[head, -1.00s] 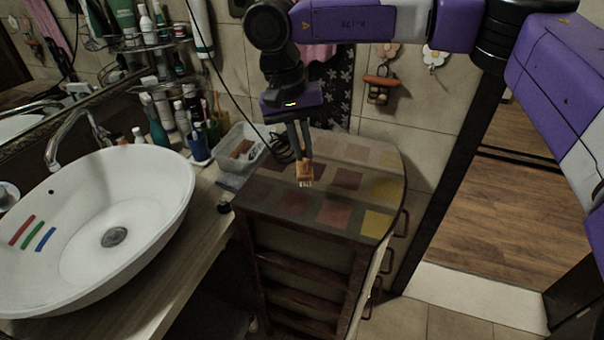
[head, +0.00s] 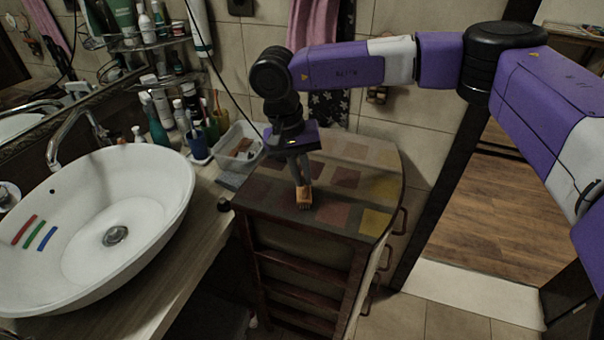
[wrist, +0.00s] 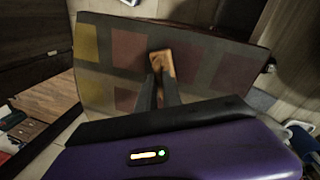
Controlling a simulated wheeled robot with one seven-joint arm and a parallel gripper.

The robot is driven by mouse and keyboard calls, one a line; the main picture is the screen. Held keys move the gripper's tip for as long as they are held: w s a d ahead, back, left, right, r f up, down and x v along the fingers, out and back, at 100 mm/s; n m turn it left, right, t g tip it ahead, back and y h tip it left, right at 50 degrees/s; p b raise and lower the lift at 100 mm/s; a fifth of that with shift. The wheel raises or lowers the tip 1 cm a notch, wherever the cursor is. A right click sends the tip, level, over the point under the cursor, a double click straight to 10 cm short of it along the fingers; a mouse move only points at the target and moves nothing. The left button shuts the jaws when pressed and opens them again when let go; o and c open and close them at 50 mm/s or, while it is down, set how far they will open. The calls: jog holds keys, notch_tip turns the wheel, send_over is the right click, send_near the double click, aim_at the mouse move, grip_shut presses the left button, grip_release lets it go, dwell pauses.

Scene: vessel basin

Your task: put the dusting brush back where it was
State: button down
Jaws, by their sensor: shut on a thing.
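The dusting brush (head: 304,197) is a small brown wooden block with a pale lower edge. My gripper (head: 303,184) is shut on it and points down over the front part of the patchwork-topped cabinet (head: 265,205). In the wrist view the brush (wrist: 163,65) sits at the fingertips of my gripper (wrist: 161,80), over the coloured squares of the cabinet top (wrist: 105,85). The brush is close to the top; I cannot tell whether it touches it.
A white basin (head: 150,215) with three coloured stripes stands on the counter at left. A clear plastic bin (head: 240,143), cups and bottles stand behind the cabinet's left side. The cabinet top around the brush is clear. A doorway opens at right.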

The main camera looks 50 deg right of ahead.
jog(key=c, duration=1.5)
grip_release()
jog(key=r, duration=0.4)
jog(key=w+a+r+b, duration=0.1)
jog(key=r, duration=0.3)
jog(key=r+b, duration=0.1)
jog(key=r, duration=0.3)
jog(key=shift+w+a, duration=0.3)
jog(key=shift+w, duration=0.1)
